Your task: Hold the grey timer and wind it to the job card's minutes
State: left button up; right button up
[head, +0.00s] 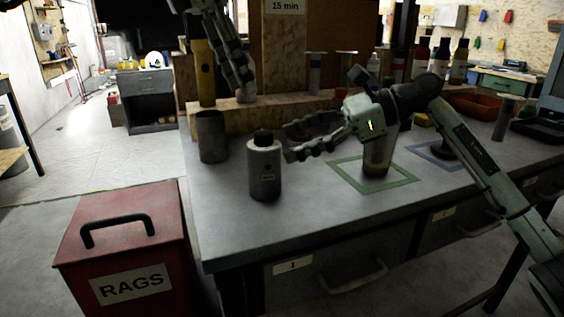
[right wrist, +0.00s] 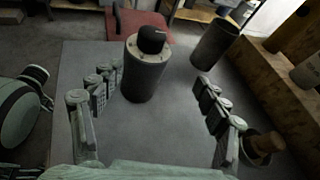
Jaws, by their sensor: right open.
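The grey timer (head: 264,172), a cylinder with a black knob on top, stands upright near the bench's left front. It also shows in the right wrist view (right wrist: 145,75). My right gripper (head: 289,143) is open and level with it, pointing left. In the right wrist view its spread fingers (right wrist: 150,88) have the timer between and just beyond their tips, with no clear contact. My left gripper (head: 244,92) hangs over the back of the bench; whether its fingers are open is unclear. The job card (head: 285,7) at the top reads "15 min".
A dark open cup (head: 211,138) stands behind and left of the timer. A jar (head: 377,158) stands in a green outline (head: 345,182). A wooden ledge (head: 192,121) with several upright items runs along the back. A red RAGS box (head: 125,230) stands at the front left.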

aim_at(280, 163)
jog(key=shift+g, duration=0.8)
jog(key=a+f, duration=0.1)
jog(key=s+a+f, duration=0.1)
jog(key=a+f, duration=0.1)
jog(key=shift+s+f, duration=0.25)
jog(key=shift+f, duration=0.15)
jog(key=x, duration=0.7)
jog(key=shift+a+f, duration=0.2)
jog(key=c, duration=1.5)
jog(key=shift+c, duration=0.4)
